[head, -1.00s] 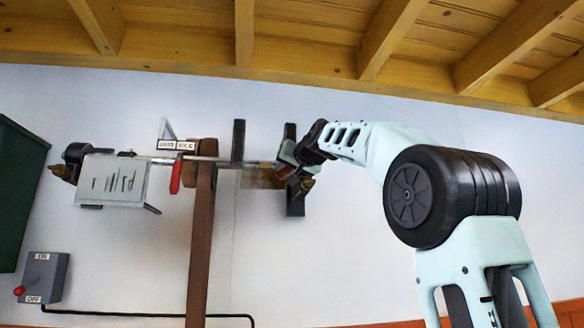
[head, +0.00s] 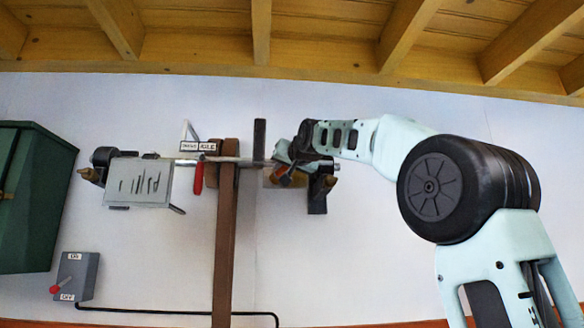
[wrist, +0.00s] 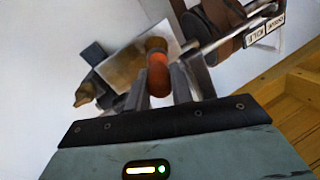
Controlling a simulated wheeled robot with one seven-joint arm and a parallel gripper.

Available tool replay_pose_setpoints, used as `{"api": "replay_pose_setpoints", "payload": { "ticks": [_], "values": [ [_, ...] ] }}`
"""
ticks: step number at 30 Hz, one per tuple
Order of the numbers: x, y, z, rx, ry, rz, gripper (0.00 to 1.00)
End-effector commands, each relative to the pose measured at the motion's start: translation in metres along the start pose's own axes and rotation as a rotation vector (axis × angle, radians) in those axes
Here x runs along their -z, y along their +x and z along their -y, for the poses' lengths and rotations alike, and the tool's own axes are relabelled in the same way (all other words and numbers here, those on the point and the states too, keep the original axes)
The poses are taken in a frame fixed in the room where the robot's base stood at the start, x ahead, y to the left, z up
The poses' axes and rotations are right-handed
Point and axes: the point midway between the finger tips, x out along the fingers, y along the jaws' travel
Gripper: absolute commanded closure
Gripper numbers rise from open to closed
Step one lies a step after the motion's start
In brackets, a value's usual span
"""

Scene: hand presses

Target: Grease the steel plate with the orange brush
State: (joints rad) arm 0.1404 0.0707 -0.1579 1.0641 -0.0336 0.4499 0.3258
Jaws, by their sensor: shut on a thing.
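My gripper (wrist: 170,82) is shut on an orange handle, which I take as the orange brush (wrist: 158,72). A rounded brown end of it points away from me; its bristles cannot be made out. Just beyond the brush in the wrist view is a shiny tan-grey flat plate (wrist: 122,68), probably the steel plate. I cannot tell whether brush and plate touch.
A brown upright post (head: 225,240) and a metal rod (head: 205,160) stand left of my gripper, with a red handle (head: 198,178) and a grey panel (head: 138,182). An ON/OFF switch box (head: 76,275) and a green cabinet (head: 35,195) are farther left. The wall at lower right is clear.

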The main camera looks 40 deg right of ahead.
Motion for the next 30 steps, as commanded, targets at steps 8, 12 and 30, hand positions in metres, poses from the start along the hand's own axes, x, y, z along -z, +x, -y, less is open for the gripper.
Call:
{"api": "replay_pose_setpoints", "payload": {
  "ticks": [8, 12, 30],
  "values": [
    [-0.003, 0.003, 0.012, 0.003, -0.001, -0.001, 1.0],
    [-0.006, 0.007, 0.023, 0.003, -0.001, -0.002, 1.0],
    [0.002, 0.009, 0.031, -0.003, 0.001, -0.003, 1.0]
  ]
}}
